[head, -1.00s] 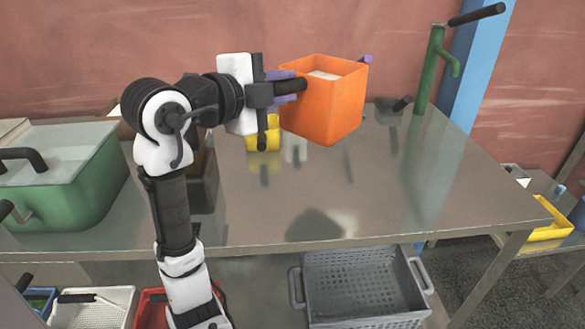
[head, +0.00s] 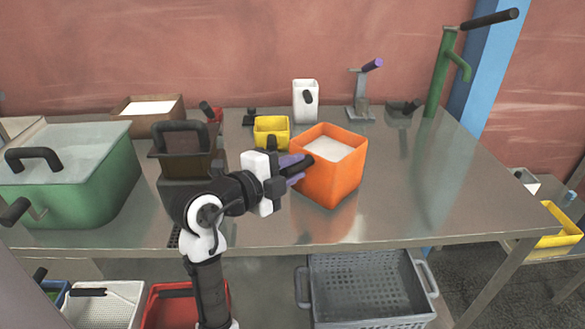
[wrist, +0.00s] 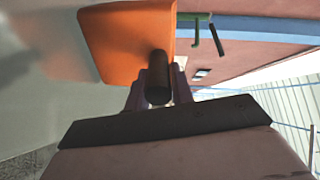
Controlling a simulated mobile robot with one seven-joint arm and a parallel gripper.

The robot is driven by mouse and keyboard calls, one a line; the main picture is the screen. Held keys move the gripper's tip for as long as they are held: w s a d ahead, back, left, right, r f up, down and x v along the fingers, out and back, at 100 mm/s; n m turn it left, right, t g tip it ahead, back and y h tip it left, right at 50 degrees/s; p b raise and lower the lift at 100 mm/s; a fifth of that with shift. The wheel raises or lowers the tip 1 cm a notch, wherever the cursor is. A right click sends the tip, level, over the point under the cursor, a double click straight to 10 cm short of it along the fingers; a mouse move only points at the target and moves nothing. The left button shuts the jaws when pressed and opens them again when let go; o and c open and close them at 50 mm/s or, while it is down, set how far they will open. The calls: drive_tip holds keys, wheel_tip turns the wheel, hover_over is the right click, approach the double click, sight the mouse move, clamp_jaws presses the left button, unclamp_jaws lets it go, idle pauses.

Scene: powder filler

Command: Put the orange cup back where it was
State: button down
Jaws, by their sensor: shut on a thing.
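The orange cup (head: 328,182) is a square, open-topped container with white powder inside. It is upright at the middle of the metal table, at or just above the top; I cannot tell whether it touches. My gripper (head: 296,166) is at its left side, shut on its dark handle. In the wrist view the orange cup (wrist: 125,45) fills the upper left, and its dark round handle (wrist: 158,78) sits between the fingers of my gripper (wrist: 158,92).
A small yellow container (head: 271,132) stands just behind left of the cup. A white container (head: 306,101) and a purple-handled press (head: 362,95) stand at the back. A green lidded bin (head: 75,180) and a brown box-like device (head: 186,150) are left. The table's right side (head: 430,190) is clear.

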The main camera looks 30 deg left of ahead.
drive_tip(key=shift+f, duration=0.35)
drive_tip(key=c, duration=1.2)
unclamp_jaws()
